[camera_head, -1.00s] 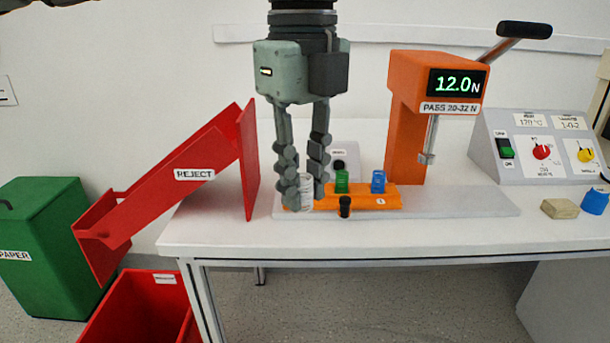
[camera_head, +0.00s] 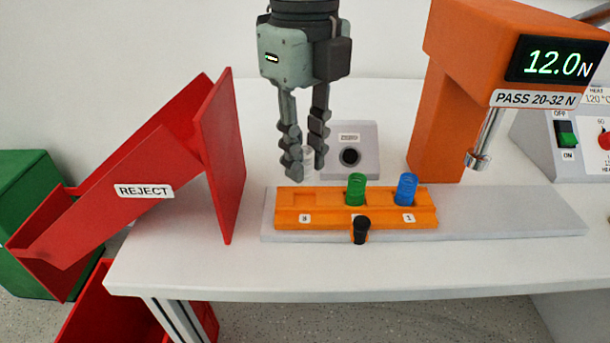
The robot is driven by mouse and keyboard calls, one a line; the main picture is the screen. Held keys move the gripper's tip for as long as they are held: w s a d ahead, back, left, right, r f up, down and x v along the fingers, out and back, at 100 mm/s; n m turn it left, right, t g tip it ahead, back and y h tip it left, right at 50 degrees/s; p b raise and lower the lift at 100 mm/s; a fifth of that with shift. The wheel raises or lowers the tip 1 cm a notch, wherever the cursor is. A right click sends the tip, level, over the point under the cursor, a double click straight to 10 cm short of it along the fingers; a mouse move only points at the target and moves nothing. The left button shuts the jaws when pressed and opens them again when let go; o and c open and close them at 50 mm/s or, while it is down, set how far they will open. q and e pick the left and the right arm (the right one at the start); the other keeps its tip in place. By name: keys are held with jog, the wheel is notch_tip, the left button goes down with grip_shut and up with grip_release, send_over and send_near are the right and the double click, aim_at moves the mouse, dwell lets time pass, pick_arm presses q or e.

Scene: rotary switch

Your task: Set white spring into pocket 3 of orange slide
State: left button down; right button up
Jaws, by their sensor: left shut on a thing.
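The orange slide (camera_head: 384,222) lies on a grey base plate. Its left pocket (camera_head: 307,204), labelled 3, is empty. A green spring (camera_head: 356,190) stands upright in the middle pocket, and a blue spring (camera_head: 406,188) stands in the right pocket, labelled 1. My left gripper (camera_head: 304,166) points down and is shut on the white spring (camera_head: 308,158), which is partly hidden by the fingers. In the picture the spring is clear of the slide, above its back edge near pocket 3. Its exact height and depth are hard to tell. My right gripper is not in view.
A black knob (camera_head: 361,230) stands at the slide's front. A grey block with a black round part (camera_head: 349,157) sits behind. The orange press (camera_head: 450,110) reads 12.0 N, to the right. The red reject chute (camera_head: 150,190) is left. The plate's right part (camera_head: 510,212) is clear.

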aim_at(305, 181)
pick_arm(q)
jog(key=shift+f, duration=2.15)
jog(key=shift+f, duration=0.1)
jog(key=c, duration=1.4)
grip_release()
jog(key=shift+o, duration=0.2)
notch_tip(305, 181, up, 12)
jog(key=shift+r, duration=0.15)
